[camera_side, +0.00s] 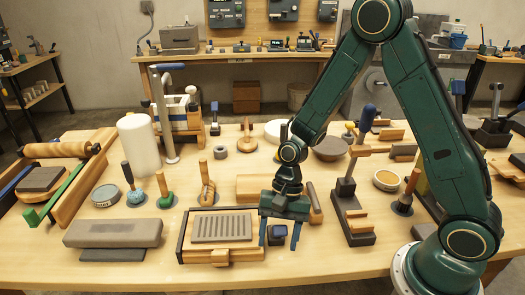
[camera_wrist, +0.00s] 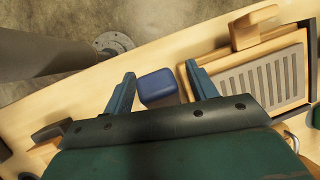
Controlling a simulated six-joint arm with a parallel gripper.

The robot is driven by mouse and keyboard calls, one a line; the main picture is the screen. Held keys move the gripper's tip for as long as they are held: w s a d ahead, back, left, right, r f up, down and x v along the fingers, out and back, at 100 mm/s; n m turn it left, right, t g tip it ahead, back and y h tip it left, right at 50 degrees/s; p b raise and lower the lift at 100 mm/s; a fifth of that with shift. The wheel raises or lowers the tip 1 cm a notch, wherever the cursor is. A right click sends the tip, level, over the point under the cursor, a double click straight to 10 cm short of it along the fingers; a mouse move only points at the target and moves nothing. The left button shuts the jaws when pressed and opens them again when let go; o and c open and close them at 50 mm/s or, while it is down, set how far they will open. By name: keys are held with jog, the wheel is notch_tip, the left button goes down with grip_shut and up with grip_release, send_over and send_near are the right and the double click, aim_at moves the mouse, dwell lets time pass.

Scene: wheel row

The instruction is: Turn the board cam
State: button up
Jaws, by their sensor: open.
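A wooden board (camera_side: 184,240) with a grey slotted plate (camera_side: 222,228) lies near the front of the bench; in the wrist view the board (camera_wrist: 292,97) is at the right. A wooden block (camera_side: 220,257) sits at its front edge. A small dark-blue block (camera_side: 277,231) stands just right of the board. I cannot tell which of these blocks is the board cam. My gripper (camera_side: 279,239) is open and points down over the blue block. In the wrist view, the blue block (camera_wrist: 158,87) shows between the gripper's two fingers (camera_wrist: 160,70), with gaps visible on both sides.
A grey stone block (camera_side: 113,232) lies left of the board. A dark stand with wooden pegs (camera_side: 352,225) is close on the gripper's right. Wooden-handled tools and a white cylinder (camera_side: 137,143) stand behind and left.

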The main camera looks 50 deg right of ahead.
grip_shut()
jog(key=shift+w+d+r, duration=0.1)
jog(key=shift+r, duration=0.05)
jog(key=shift+w+d+r+g+y, duration=0.45)
jog(key=shift+g+y, duration=0.3)
jog(key=shift+y, duration=0.1)
jog(key=shift+w+d+r+g+y, duration=0.45)
jog(key=shift+g+y, duration=0.3)
jog(key=shift+y, duration=0.1)
jog(key=shift+w+d+r+m+g+y, duration=0.25)
jog(key=shift+w+d+g+y, duration=0.25)
jog(key=shift+g+y, duration=0.2)
jog(key=shift+w+d+r+m+g+y, duration=0.1)
jog(key=shift+w+d+m+g+y, duration=0.15)
jog(key=shift+w+d+g+y, duration=0.45)
jog(key=shift+s+a, duration=0.15)
jog(key=shift+s, duration=0.05)
grip_release()
